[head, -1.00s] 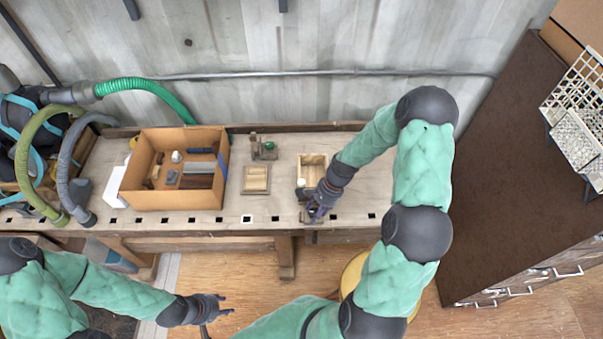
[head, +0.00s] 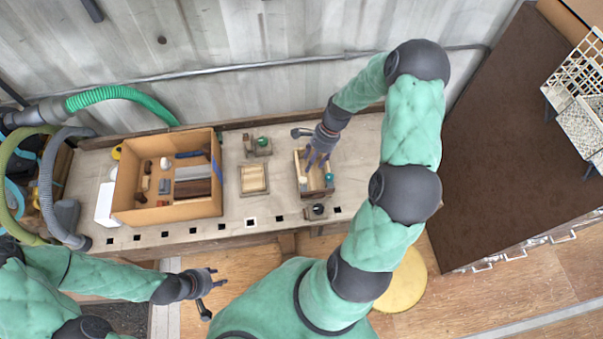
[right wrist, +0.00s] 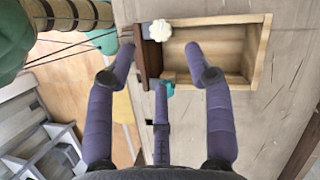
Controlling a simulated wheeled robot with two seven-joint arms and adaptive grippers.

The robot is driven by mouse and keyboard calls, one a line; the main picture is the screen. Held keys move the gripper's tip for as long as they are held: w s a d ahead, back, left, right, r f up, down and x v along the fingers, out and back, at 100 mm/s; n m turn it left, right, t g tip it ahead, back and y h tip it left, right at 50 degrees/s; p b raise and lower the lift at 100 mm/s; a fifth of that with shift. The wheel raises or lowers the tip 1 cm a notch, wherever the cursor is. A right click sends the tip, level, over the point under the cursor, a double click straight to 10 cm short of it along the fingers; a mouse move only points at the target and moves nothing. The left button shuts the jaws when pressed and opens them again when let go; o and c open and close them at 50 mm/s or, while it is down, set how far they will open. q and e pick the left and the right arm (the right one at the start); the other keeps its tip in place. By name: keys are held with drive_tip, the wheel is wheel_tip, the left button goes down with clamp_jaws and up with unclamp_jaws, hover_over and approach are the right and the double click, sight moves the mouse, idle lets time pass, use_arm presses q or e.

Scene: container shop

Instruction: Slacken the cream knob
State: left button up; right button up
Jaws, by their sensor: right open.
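The cream knob (right wrist: 160,30) is a pale lobed knob beside the dark end of a light wooden box (right wrist: 225,45) in the right wrist view. In the head view the box (head: 318,192) stands on the bench's right part. My right gripper (head: 318,158) is over the box. In the right wrist view its fingers (right wrist: 160,65) are spread, with nothing between them; the knob lies beyond the fingertips, apart from them. A teal knob (right wrist: 170,90) is by the middle fingertip. My left gripper (head: 212,285) is open and empty in front of the bench.
A cardboard box (head: 165,213) with several tools stands on the bench's left part. A shallow wooden tray (head: 254,178) and a small device with a green part (head: 263,143) lie between the boxes. A dark round-topped fitting (head: 316,211) sits at the bench's front edge.

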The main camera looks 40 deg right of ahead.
sight(303, 180)
drive_tip(key=x, duration=0.9)
clamp_jaws()
